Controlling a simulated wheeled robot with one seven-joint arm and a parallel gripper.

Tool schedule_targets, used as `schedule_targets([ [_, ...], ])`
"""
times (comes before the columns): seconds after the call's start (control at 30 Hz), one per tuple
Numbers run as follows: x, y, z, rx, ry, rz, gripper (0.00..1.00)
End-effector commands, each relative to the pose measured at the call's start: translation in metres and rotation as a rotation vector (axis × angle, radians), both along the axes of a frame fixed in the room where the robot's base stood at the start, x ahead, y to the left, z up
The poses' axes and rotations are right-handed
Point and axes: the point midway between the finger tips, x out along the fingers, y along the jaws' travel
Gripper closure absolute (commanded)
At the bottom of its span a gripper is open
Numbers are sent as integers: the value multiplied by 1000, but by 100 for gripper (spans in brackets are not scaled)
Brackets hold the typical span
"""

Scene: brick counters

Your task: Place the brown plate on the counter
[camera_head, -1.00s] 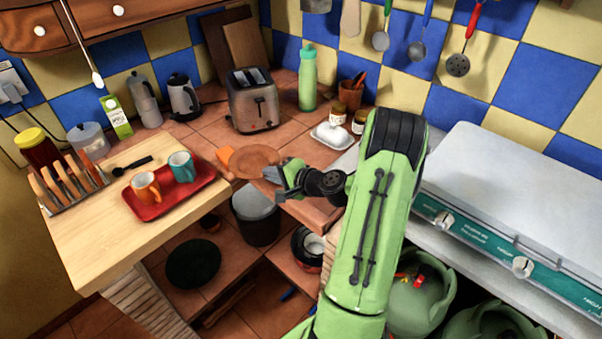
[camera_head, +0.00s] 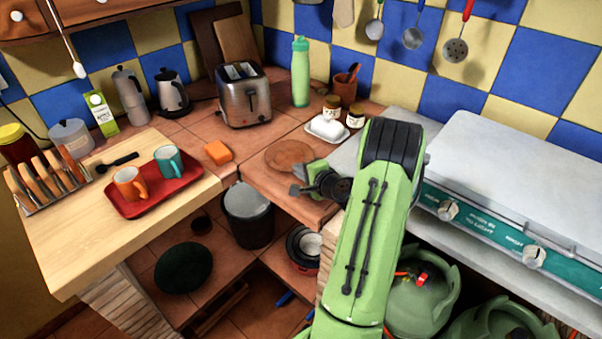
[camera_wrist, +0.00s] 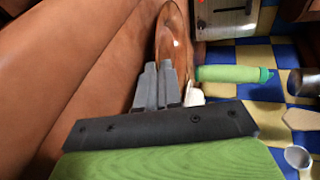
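The brown plate (camera_head: 289,155) is round and flat, roughly level at the brown tiled counter (camera_head: 262,182), near its front edge. In the wrist view the plate (camera_wrist: 174,35) shows edge-on, close to the counter surface. I cannot tell whether its whole underside touches. My gripper (camera_head: 298,181) is at the plate's near rim. In the wrist view my gripper's grey fingers (camera_wrist: 160,80) are close together with the rim between them. The fingers hide part of the rim.
An orange sponge (camera_head: 218,152) lies left of the plate. A toaster (camera_head: 244,96), green bottle (camera_head: 300,72), white butter dish (camera_head: 327,129) and jars stand behind. A red tray (camera_head: 175,193) with two mugs is on the wooden counter at left. A stove (camera_head: 520,170) is at right.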

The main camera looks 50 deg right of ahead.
Motion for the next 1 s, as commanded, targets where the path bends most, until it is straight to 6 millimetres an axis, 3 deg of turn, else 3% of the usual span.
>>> schedule_targets([
  [0.17, 0, 0, -1, -1, -1, 0, 100],
  [0.27, 0, 0, -1, -1, 1, 0, 84],
  [0.57, -2, 0, 4, 0, 2, -1, 84],
  [1.0, -97, 22, 40, -1, 1, -5, 84],
])
